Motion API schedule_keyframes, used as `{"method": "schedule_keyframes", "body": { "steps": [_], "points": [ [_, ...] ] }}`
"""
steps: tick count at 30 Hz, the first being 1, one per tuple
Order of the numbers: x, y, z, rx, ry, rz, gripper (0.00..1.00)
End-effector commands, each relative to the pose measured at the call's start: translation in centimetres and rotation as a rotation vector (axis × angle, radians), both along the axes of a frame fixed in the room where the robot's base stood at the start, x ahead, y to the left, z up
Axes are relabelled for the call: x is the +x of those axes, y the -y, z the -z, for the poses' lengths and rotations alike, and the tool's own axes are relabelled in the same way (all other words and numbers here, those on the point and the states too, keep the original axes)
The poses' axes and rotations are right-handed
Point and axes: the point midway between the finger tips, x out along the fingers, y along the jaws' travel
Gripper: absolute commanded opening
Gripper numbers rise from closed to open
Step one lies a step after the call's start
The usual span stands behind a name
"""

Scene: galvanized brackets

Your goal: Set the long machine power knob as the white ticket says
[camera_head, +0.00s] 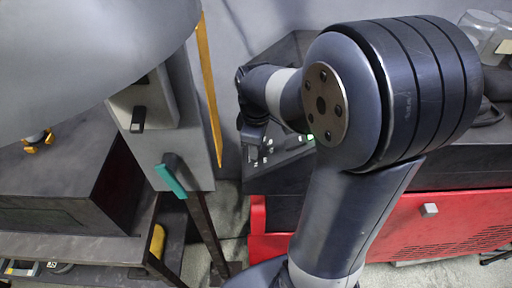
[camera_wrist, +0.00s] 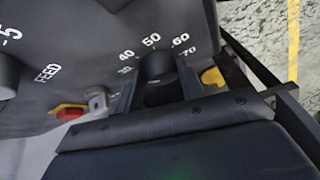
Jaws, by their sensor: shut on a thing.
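A dark knob (camera_wrist: 157,66) sits under a white scale in the wrist view, on a dark panel (camera_wrist: 90,45). The scale reads 30, 40, 50, 60 and 70, with 50 above the knob. The knob's own label and pointer are hidden or too dark to read. My gripper (camera_wrist: 159,92) is shut on this knob, with a finger on each side. In the head view my gripper (camera_head: 254,150) reaches down to the sloped panel (camera_head: 290,158) of the long dark machine, beyond my arm. I cannot make out a readable white ticket in either view.
Another knob (camera_wrist: 8,75), near the word FEED, and a red and yellow button (camera_wrist: 70,112) are close by. A grey box with a teal handle (camera_head: 171,180) stands left of my arm. A red cabinet (camera_head: 400,225) is under the machine. Jars (camera_head: 480,30) stand at the upper right.

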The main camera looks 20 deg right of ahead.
Motion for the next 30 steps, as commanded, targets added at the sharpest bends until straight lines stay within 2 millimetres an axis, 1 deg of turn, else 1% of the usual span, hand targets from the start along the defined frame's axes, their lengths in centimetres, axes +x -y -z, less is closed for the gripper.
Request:
{"method": "schedule_keyframes", "body": {
  "steps": [1,12,19,30],
  "points": [
    [-0.07,-0.04,0.31,-0.008,0.025,0.027,0.14],
    [-0.33,-0.19,0.22,-0.050,0.156,0.205,0.14],
    [-0.39,-0.18,0.10,-0.062,0.190,0.254,0.14],
    [-0.40,-0.17,0.03,-0.065,0.196,0.264,0.14]
  ]
}}
